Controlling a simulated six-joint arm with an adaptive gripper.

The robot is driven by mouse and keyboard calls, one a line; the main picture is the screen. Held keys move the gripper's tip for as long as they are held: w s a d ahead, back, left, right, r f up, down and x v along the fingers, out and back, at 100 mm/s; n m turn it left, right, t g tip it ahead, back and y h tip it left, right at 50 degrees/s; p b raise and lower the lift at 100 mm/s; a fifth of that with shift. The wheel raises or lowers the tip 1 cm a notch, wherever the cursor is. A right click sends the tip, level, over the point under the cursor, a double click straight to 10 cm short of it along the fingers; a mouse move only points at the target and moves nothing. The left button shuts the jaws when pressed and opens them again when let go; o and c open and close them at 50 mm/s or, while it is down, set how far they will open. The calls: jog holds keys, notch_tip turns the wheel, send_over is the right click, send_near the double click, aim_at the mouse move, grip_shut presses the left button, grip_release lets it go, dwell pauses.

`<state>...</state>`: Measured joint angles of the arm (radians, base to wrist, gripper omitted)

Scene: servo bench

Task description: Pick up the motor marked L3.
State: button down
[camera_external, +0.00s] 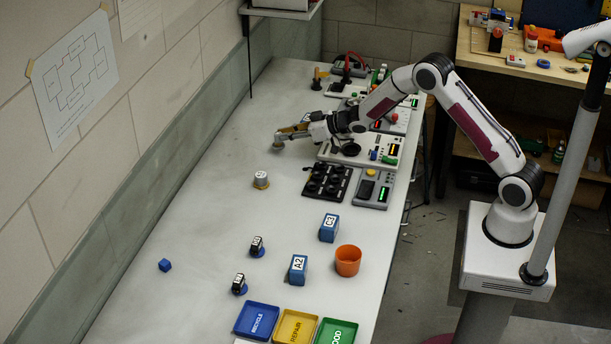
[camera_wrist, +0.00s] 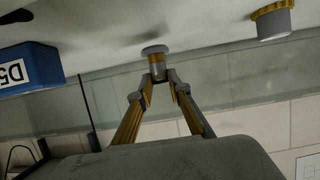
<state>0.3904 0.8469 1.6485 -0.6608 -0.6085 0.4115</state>
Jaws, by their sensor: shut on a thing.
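My gripper (camera_external: 284,136) is at the far part of the bench, its fingers reaching left. In the wrist view my gripper (camera_wrist: 158,80) is shut on a small grey-and-yellow motor (camera_wrist: 155,51). The held motor (camera_external: 278,145) also shows at the fingertips in the external view. Its marking is not readable. Its shadow lies apart from it, so it seems off the bench top. A second grey motor with a yellow base (camera_external: 261,180) stands upright on the bench nearer the camera; its label is too small to read. It also shows in the wrist view (camera_wrist: 273,22).
A blue block marked D5 (camera_wrist: 28,68) is beside the gripper. Black switch panels (camera_external: 326,181) and consoles line the right edge. Blue blocks C3 (camera_external: 329,228) and A2 (camera_external: 298,269), an orange cup (camera_external: 348,261) and coloured trays (camera_external: 257,321) are nearer. The bench's left side is mostly clear.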

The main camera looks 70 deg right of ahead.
notch_tip(320, 180, up, 8)
jog(key=shift+f, duration=0.15)
dwell(0.3)
